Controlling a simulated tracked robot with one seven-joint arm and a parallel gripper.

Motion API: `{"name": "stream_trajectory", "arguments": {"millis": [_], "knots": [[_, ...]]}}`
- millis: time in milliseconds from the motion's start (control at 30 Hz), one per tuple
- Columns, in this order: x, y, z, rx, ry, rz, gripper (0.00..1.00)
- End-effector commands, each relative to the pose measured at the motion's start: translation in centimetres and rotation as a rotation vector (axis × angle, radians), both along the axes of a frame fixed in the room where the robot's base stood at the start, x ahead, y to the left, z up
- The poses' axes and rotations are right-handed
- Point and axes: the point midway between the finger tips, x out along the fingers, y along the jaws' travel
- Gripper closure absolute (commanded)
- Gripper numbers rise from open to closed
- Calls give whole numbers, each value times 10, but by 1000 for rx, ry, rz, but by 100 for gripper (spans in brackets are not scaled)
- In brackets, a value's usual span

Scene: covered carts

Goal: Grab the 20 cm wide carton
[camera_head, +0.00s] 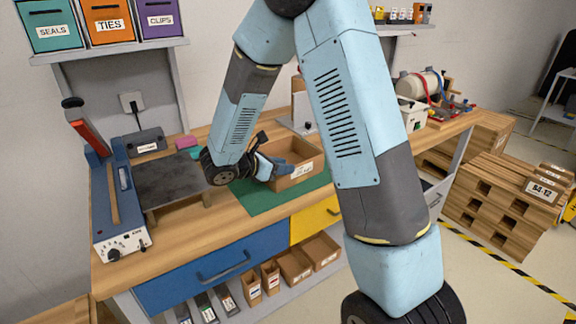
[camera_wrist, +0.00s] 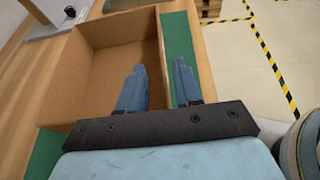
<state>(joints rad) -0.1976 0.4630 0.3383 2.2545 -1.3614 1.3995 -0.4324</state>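The carton is an open-topped brown cardboard box (camera_head: 300,182) with a white label on its front, standing on a green mat on the workbench. In the wrist view the carton (camera_wrist: 113,30) appears empty where its inside shows. My gripper (camera_head: 281,166) is at the carton's near left part in the head view. In the wrist view my gripper (camera_wrist: 158,66) is open, with its blue fingers on either side of the carton's right wall. The left finger is inside the box and the right finger is outside, over the mat. Gaps show between the fingers and the wall.
The green mat (camera_head: 262,199) lies on the wooden bench (camera_head: 185,224). A blue machine with a red handle (camera_head: 88,136) stands left, and a white canister unit (camera_head: 420,84) right. Smaller cartons (camera_head: 295,265) stand on the shelf below. Wooden pallets (camera_head: 490,212) stand at right.

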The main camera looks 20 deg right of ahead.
Motion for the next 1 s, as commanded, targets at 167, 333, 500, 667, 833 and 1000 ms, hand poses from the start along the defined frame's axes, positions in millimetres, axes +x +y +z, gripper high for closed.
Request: {"name": "stream_trajectory", "arguments": {"millis": [167,333,500,667,833,1000], "knots": [[9,-22,-8,0,2,-4,66],[13,-31,-12,1,0,-1,66],[13,-31,-12,1,0,-1,66],[13,-31,-12,1,0,-1,76],[13,-31,-12,1,0,-1,93],[13,-31,-12,1,0,-1,100]]}}
